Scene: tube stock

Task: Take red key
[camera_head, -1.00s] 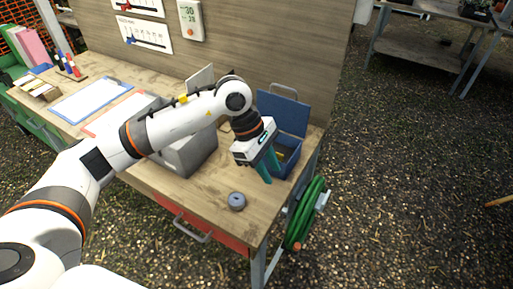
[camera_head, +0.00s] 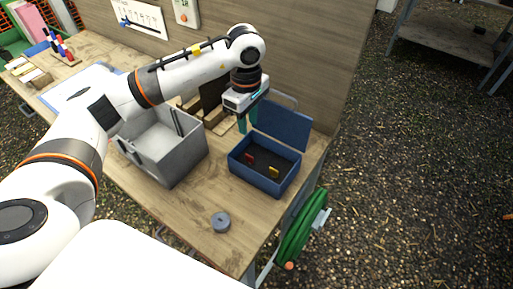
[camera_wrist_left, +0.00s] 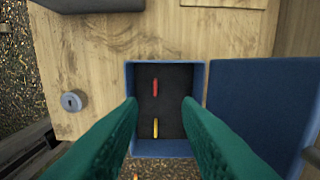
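A blue box (camera_head: 262,181) with its lid (camera_head: 282,124) open stands on the workbench. Inside it lie a red key (camera_head: 249,158) and a yellow key (camera_head: 273,172), apart from each other. In the left wrist view the red key (camera_wrist_left: 155,88) is toward the top of the box's dark floor and the yellow key (camera_wrist_left: 155,128) is below it. My left gripper (camera_head: 247,122) is open and empty, above the back left side of the box. In the left wrist view its green fingers (camera_wrist_left: 160,125) spread on both sides of the box. My right gripper is not in view.
A grey open bin (camera_head: 165,155) stands left of the box. A round grey object (camera_head: 221,222) lies on the bench (camera_head: 190,210) near the front edge. A green hose reel (camera_head: 300,228) hangs on the bench's right end. A wooden panel rises behind.

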